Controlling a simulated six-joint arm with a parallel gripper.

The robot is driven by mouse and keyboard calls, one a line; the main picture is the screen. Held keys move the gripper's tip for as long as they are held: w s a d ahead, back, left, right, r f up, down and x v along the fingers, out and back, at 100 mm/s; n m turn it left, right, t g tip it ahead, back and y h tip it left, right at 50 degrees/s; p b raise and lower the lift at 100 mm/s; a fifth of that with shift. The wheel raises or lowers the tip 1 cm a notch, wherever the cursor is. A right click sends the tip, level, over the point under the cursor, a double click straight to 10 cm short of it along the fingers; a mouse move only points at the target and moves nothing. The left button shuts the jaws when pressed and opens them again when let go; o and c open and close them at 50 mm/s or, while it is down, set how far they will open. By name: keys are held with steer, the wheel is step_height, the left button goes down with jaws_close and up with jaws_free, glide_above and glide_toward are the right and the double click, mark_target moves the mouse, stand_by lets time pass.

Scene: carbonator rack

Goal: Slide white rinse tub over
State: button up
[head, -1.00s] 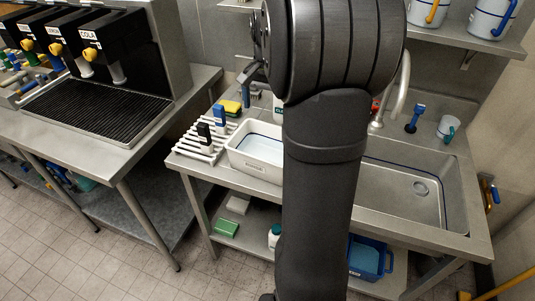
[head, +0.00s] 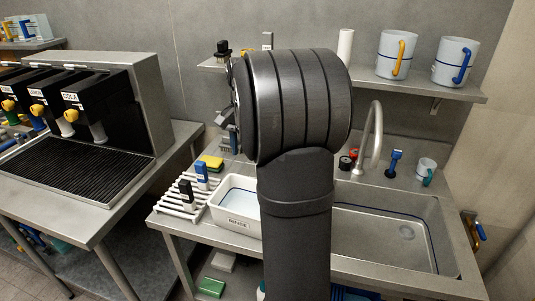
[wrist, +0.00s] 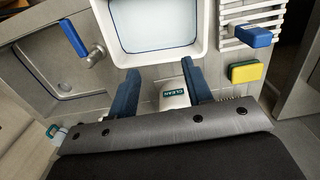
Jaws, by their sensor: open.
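The white rinse tub (head: 238,229), marked RINSE and holding pale liquid, sits on the steel counter between the slatted rack and the sink. My arm hides its right end in the head view. In the wrist view the tub's near rim (wrist: 160,58) lies just ahead of my fingertips. My gripper (wrist: 160,68) is open, with its two blue fingers apart and pointing at the tub. A bottle marked CLEAN (wrist: 172,99) shows between the fingers; I cannot tell its depth. In the head view my gripper is mostly hidden behind my arm.
The white slatted rack (head: 182,209) with blue and black-handled tools stands left of the tub. A yellow sponge (head: 211,162) lies behind it. The sink (head: 385,235) and its faucet (head: 376,135) are at right. A shelf with mugs (head: 398,54) hangs above.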

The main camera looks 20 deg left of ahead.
steer(key=shift+n+g, duration=0.3)
steer(key=shift+g, duration=0.4)
steer(key=w+a+f, duration=0.1)
steer(key=f, duration=0.2)
steer(key=w+a+f, duration=0.1)
steer(key=f, duration=0.3)
steer(key=w+a+f, duration=0.1)
steer(key=f, duration=0.3)
steer(key=shift+f, duration=0.2)
jaws_close()
glide_toward(229, 210)
steer(key=f, duration=0.3)
steer(key=s+f, duration=0.1)
steer(key=f, duration=0.2)
steer(key=shift+s, duration=0.1)
steer(key=shift+f, duration=0.65)
steer(key=w, duration=0.9)
steer(key=shift+a+f, duration=0.15)
steer(key=shift+a, duration=0.1)
steer(key=w+r, duration=0.3)
steer(key=r, duration=1.5)
steer(key=shift+a, duration=0.15)
